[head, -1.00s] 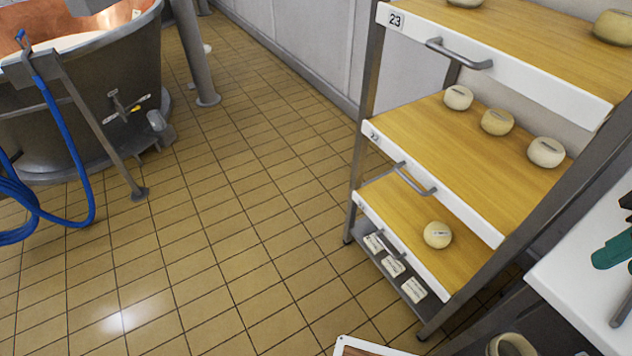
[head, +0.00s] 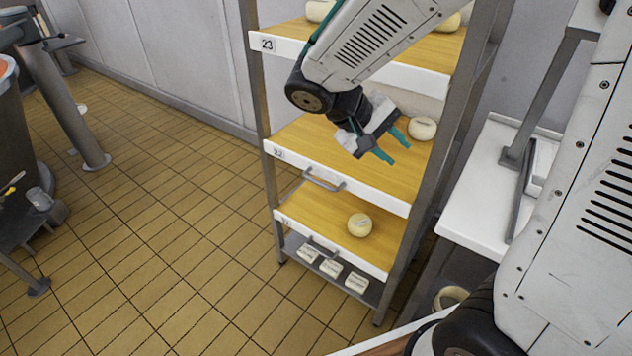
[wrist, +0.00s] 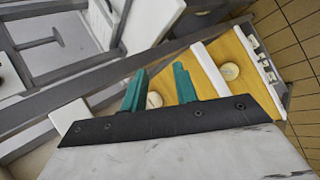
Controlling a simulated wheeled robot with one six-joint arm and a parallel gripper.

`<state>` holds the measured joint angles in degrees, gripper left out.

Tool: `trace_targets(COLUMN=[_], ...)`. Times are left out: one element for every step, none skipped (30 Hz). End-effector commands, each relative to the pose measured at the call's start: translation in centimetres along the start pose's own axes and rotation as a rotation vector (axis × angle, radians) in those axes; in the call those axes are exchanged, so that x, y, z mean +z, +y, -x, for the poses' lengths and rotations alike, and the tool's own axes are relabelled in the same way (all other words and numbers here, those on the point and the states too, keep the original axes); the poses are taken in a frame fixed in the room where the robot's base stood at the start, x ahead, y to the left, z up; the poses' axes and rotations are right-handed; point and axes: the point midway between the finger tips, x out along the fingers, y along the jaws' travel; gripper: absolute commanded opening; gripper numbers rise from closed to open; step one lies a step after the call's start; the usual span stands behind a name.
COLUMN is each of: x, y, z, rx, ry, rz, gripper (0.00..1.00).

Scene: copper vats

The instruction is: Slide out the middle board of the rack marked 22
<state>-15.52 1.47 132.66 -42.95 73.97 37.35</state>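The middle board (head: 305,137) is wood with a white front edge and a label that looks like 22 (head: 278,152). It sits in the rack between two other boards. Its grey bar handle (head: 325,181) is on the front edge. One round cheese (head: 422,129) shows on the board; my arm covers part of its surface. My gripper (head: 399,154) is open, its teal fingers apart and empty, over the right part of this board and away from the handle. In the wrist view, my gripper (wrist: 160,70) shows its fingers apart with a cheese (wrist: 155,100) beyond them.
The board marked 23 (head: 285,45) is above, close to my arm. The lower board (head: 310,207) bears one cheese (head: 360,225). Grey rack posts (head: 262,100) flank the boards. A white table (head: 480,205) stands at right.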

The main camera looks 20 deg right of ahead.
Motion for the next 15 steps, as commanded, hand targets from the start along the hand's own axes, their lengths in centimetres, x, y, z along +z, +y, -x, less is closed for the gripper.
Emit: trace_targets(x=[-1.9,-3.0,-4.5,-5.6,-6.7,-8.2,-9.2,-10.2,-11.6,-12.5,-13.4,-14.6,-15.3,-16.0,-16.8], y=[-1.2,-1.9,-2.8,-3.5,-4.3,-5.6,-6.5,-7.6,-9.1,-10.3,-11.6,-13.3,-14.6,-15.9,-17.5], z=[-0.4,-0.5,-0.8,-0.9,-1.1,-1.3,-1.4,-1.6,-1.8,-2.0,-2.2,-2.5,-2.7,-2.9,-3.2], rx=[0.067,0.106,0.157,0.195,0.230,0.277,0.310,0.342,0.382,0.411,0.437,0.469,0.490,0.508,0.528], ry=[0.013,0.028,0.050,0.071,0.091,0.124,0.149,0.176,0.215,0.247,0.278,0.323,0.355,0.388,0.430], rz=[0.023,0.029,0.037,0.044,0.051,0.062,0.070,0.078,0.089,0.099,0.108,0.122,0.132,0.142,0.154], gripper=[0.29,0.29,0.29,0.29,0.29,0.29,0.29,0.29,0.29,0.29,0.29,0.29,0.29,0.29,0.29])
